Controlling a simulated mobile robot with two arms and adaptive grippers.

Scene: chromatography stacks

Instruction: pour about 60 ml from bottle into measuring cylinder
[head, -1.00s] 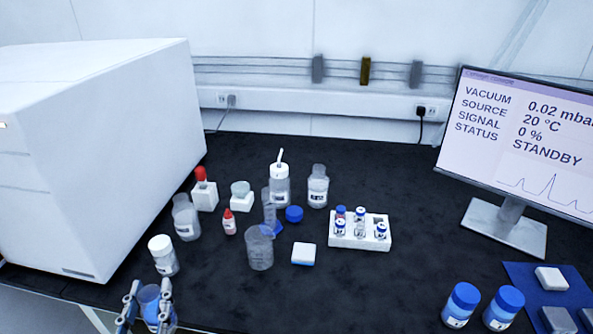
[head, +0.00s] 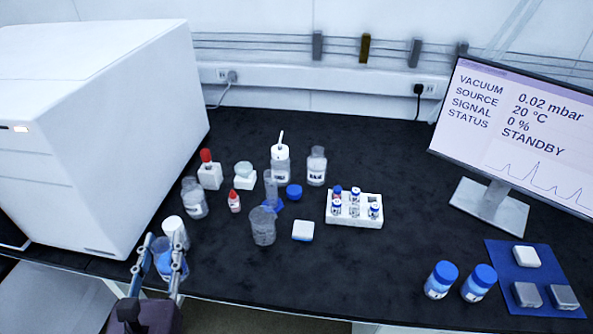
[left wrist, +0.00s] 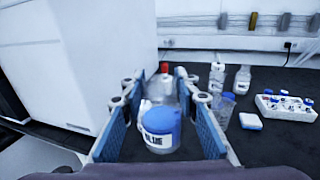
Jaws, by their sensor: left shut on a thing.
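My left gripper (head: 163,252) is shut on a bottle (head: 162,264) with blue in it, at the bench's front left edge. In the left wrist view the bottle (left wrist: 158,132) sits between the blue finger pads, its label reading BLUE. It looks about upright; whether its mouth is open I cannot tell. The measuring cylinder (head: 270,182), slim and clear with a blue foot, stands mid-bench, behind a clear beaker (head: 263,228). It is well to the right of and beyond my gripper. My right gripper is not in view.
A white-capped bottle (head: 174,230) stands just beyond the held bottle. A clear bottle (head: 194,200), a red-capped dropper (head: 234,201), a wash bottle (head: 281,165) and a vial rack (head: 354,209) stand around. The large white instrument (head: 100,130) walls the left. The front-centre bench is clear.

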